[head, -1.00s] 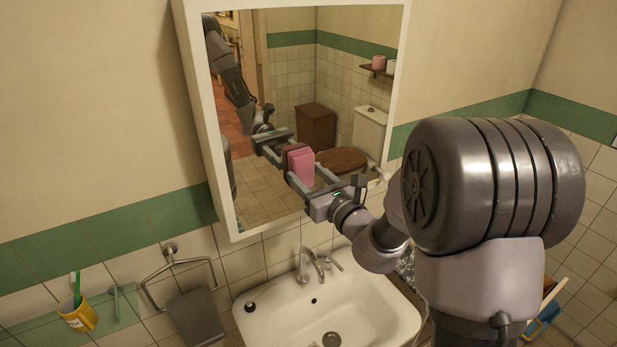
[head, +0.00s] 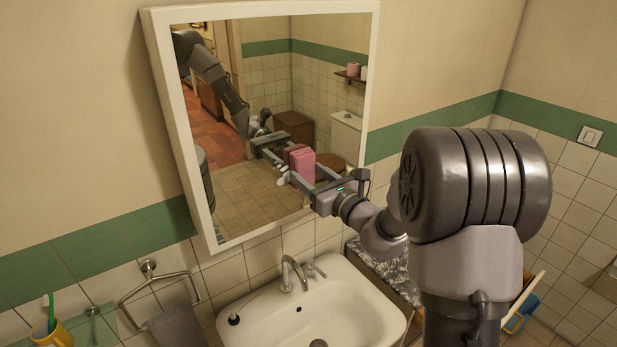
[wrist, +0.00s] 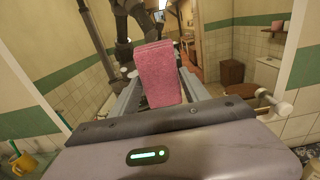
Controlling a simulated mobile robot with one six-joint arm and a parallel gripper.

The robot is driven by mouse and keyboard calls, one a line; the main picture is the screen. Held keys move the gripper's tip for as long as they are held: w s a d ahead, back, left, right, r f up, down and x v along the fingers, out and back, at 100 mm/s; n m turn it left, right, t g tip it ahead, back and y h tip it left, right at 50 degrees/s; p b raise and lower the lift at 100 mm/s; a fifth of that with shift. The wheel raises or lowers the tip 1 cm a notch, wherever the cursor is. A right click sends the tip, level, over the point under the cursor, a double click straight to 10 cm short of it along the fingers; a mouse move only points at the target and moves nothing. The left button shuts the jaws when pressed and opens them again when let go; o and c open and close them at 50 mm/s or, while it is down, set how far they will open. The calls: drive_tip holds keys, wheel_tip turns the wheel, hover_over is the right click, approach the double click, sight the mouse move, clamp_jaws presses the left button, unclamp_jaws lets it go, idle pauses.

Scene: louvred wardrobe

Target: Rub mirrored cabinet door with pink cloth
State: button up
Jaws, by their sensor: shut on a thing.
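The mirrored cabinet door (head: 235,205) has a white frame and hangs above the sink. My gripper (head: 300,168) is shut on the folded pink cloth (head: 303,164), in front of the lower right part of the mirror. The wrist view also shows the pink cloth (wrist: 158,74) upright between the fingers, with the mirror behind it. The mirror reflects my arm and gripper. I cannot tell whether the cloth touches the glass. A pale knob (head: 282,174) shows by the gripper and also in the wrist view (wrist: 283,108).
The white sink (head: 345,290) with its tap (head: 291,272) lies below the mirror. A towel ring (head: 150,290) with a grey towel and a yellow cup (head: 52,335) with a toothbrush are at lower left. A speckled counter (head: 385,270) is right of the sink.

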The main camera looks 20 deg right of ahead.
drive_tip(key=a, duration=0.2)
drive_tip(key=s+a+b, duration=0.1)
drive_tip(key=a, duration=0.1)
drive_tip(key=s+a, duration=0.1)
drive_tip(key=a, duration=0.2)
drive_tip(key=shift+s, duration=0.15)
drive_tip(key=shift+s+d+f, duration=0.1)
drive_tip(key=shift+d, duration=0.15)
drive_tip(key=shift+b+v, duration=0.8)
drive_tip(key=shift+v, duration=2.05)
drive_tip(key=v, duration=0.3)
drive_tip(key=shift+b, duration=0.35)
drive_tip(key=shift+a, duration=0.1)
drive_tip(key=x, duration=0.7)
drive_tip(key=shift+p, duration=0.35)
drive_tip(key=shift+x, duration=1)
